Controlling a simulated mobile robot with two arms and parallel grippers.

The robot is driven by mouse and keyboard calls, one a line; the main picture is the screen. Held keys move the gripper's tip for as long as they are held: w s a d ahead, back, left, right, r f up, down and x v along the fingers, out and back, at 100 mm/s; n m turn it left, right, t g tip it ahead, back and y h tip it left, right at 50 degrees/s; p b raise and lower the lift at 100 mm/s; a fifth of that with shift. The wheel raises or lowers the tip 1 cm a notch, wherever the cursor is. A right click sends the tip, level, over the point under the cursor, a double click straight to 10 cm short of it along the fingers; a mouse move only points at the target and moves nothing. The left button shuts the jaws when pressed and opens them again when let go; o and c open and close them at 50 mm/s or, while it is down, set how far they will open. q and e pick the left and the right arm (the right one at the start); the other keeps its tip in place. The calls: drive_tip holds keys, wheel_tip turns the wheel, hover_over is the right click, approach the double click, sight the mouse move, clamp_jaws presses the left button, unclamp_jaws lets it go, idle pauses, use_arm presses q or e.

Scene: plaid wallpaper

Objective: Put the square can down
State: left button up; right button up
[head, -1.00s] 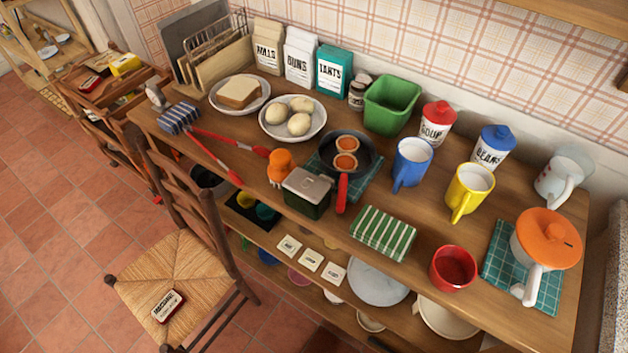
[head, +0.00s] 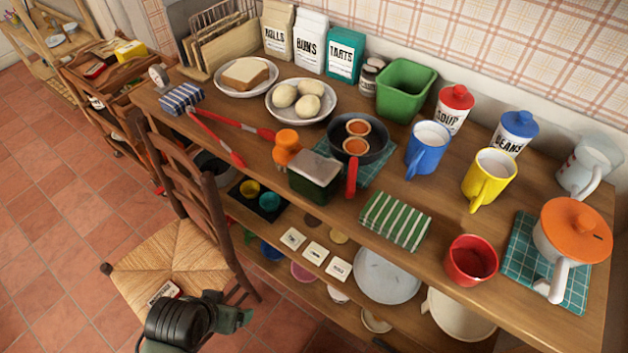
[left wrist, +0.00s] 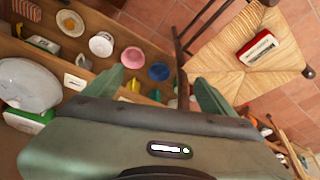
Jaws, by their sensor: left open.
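The square can (head: 315,177) is dark green with a flat silver lid. It stands upright on the wooden table near its front edge, just left of the red pan handle, with no gripper touching it. My left gripper (head: 232,316) is low at the bottom of the head view, over the front of the chair seat and well below and in front of the can. In the left wrist view its green fingers (left wrist: 162,88) are spread apart with nothing held between them. I cannot make out the can in the wrist view. My right gripper is not in view.
A frying pan (head: 370,143), an orange shaker (head: 287,143) and a green striped cloth (head: 396,220) surround the can. A rush-seat chair (head: 175,262) stands before the table, with a red tin (left wrist: 258,46) on its seat. The lower shelf holds dishes and cards.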

use_arm(q)
drive_tip(key=w+d+r+m+t+h, duration=0.25)
drive_tip(key=w+d+r, duration=0.25)
drive_tip(key=r, duration=0.3)
drive_tip(key=w+d+r+m+t+h, duration=0.1)
drive_tip(key=w+d+r+t+h, duration=0.3)
drive_tip(key=r, duration=0.4)
drive_tip(key=m+t+h, duration=0.1)
drive_tip(key=t+h, duration=0.3)
approach(323, 156)
drive_tip(key=shift+y, duration=0.25)
drive_tip(key=x, duration=0.6)
drive_tip(key=shift+w+d+f+p, duration=0.25)
drive_tip(key=shift+w+f+p, duration=0.05)
drive_tip(key=shift+p, duration=0.05)
drive_tip(key=shift+w+d+f, duration=0.1)
drive_tip(key=shift+w+d, duration=0.1)
drive_tip(key=c, duration=1.2)
drive_tip(key=shift+c, duration=1.2)
drive_tip(key=shift+r, duration=0.25)
